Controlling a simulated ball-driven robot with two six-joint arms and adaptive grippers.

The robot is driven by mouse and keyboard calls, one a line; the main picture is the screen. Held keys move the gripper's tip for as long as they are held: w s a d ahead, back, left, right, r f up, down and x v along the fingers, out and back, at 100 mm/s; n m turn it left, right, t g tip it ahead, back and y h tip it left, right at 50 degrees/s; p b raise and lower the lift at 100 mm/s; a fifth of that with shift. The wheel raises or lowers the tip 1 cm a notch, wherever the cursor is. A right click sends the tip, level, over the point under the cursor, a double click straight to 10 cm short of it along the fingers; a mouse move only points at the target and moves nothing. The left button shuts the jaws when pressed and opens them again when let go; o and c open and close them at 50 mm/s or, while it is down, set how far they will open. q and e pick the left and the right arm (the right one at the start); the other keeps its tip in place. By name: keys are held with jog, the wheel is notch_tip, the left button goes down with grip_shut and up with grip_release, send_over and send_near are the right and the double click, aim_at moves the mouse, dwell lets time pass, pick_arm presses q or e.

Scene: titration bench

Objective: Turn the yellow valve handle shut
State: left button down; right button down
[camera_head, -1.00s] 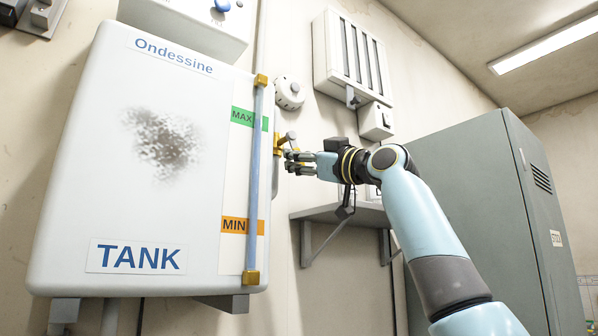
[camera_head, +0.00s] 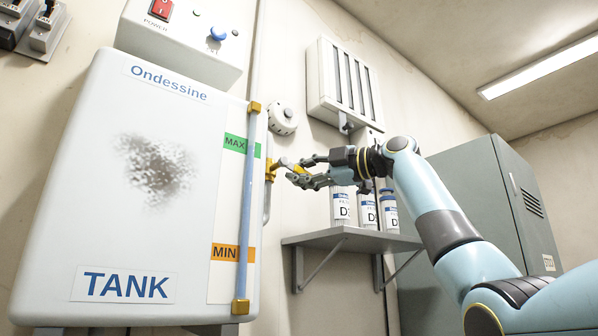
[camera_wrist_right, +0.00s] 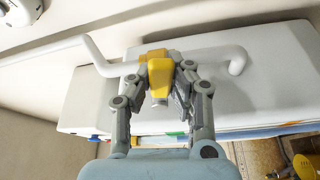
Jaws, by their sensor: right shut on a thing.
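The yellow valve (camera_head: 270,169) sits on the pipe at the right side of the white tank. Its yellow handle (camera_head: 301,170) sticks out to the right of the valve. My right gripper (camera_head: 298,174) is shut on this handle, with its fingers partly hiding it. In the right wrist view the yellow handle (camera_wrist_right: 160,76) lies between the two grey fingers of my right gripper (camera_wrist_right: 157,88). The fingers' exact contact is hard to see. My left gripper is not in view.
The white tank (camera_head: 100,215) fills the left, with its level tube (camera_head: 246,200) close to the valve. A shelf (camera_head: 350,240) with several labelled bottles (camera_head: 368,211) is below my right wrist. A grey cabinet (camera_head: 480,200) stands at the right.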

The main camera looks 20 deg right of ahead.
jog(key=shift+d+r+n+p, duration=0.1)
jog(key=shift+r+n+p, duration=0.55)
jog(key=shift+r+n, duration=0.3)
jog(key=shift+g+h, duration=0.3)
jog(key=c, duration=1.2)
grip_release()
jog(key=shift+s+f, duration=0.1)
jog(key=shift+f, duration=0.05)
jog(key=shift+d+f, duration=0.1)
jog(key=shift+f, duration=0.05)
jog(key=v, duration=1.2)
